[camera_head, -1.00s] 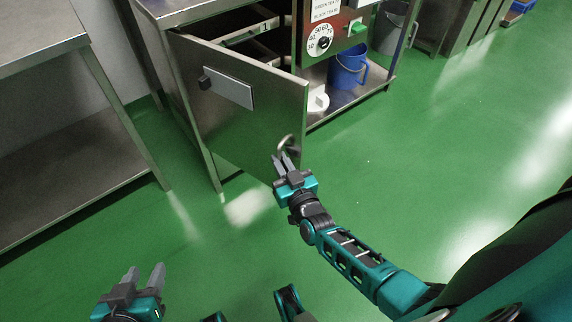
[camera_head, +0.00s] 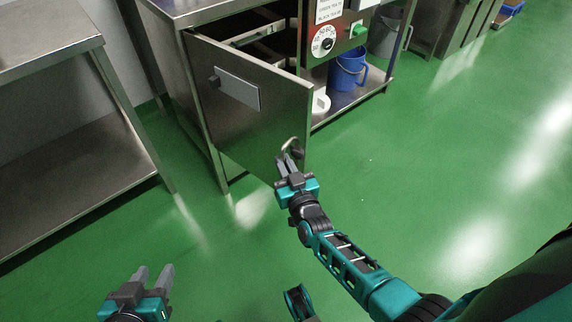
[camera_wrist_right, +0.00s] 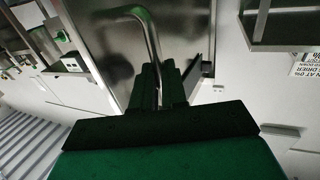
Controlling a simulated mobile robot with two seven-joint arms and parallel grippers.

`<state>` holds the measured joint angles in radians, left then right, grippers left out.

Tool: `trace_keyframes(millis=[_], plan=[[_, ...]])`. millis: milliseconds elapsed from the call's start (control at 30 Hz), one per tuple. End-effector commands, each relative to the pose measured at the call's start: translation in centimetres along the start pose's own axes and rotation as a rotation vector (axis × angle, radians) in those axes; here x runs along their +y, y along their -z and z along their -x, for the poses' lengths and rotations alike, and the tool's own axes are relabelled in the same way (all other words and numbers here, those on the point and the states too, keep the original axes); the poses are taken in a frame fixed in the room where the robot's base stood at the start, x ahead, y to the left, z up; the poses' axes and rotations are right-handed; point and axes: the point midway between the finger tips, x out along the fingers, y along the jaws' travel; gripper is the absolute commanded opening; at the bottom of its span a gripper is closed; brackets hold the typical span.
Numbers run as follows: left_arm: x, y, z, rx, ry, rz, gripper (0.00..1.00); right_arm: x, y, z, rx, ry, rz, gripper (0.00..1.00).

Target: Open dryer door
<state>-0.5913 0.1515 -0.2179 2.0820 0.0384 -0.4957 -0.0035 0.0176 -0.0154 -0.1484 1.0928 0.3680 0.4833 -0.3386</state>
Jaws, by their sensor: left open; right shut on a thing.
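The dryer door (camera_head: 240,118) is a steel panel standing partly open, hinged at its left side in the head view. A dark gap with racks shows behind its top edge. The curved metal handle (camera_head: 291,146) is near the door's lower right edge. My right gripper (camera_head: 286,164) is shut on this handle. In the right wrist view the bent handle bar (camera_wrist_right: 146,28) runs down between the dark fingers (camera_wrist_right: 160,84). My left gripper (camera_head: 154,275) is open and empty, low at the left above the green floor, away from the door.
A steel table (camera_head: 60,35) with a lower shelf stands at the left. A grey bin (camera_head: 385,38) stands behind. The green floor (camera_head: 430,190) at the right is clear.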

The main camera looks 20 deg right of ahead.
Motion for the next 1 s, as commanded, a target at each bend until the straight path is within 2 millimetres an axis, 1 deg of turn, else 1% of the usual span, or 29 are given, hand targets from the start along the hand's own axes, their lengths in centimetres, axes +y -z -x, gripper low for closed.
trace_keyframes(millis=[33,333,367,600,1000], plan=[[0.03,0.03,-0.02,0.001,0.0,0.001,0.43,-0.56,0.58,-0.5,0.01,0.009,0.002,0.0],[0.12,0.23,-0.07,0.005,-0.001,0.005,0.43,-0.56,0.59,-0.51,0.01,0.01,0.002,0.0],[0.13,0.25,-0.08,0.006,-0.001,0.005,0.43,-0.56,0.59,-0.51,0.01,0.01,0.002,0.14],[0.13,0.31,-0.08,0.008,0.0,0.006,0.43,-0.3,0.45,-0.4,0.008,0.005,0.001,0.37],[0.1,0.35,-0.07,0.008,0.0,0.005,0.43,-0.05,0.27,-0.24,0.005,0.001,0.001,0.38]])
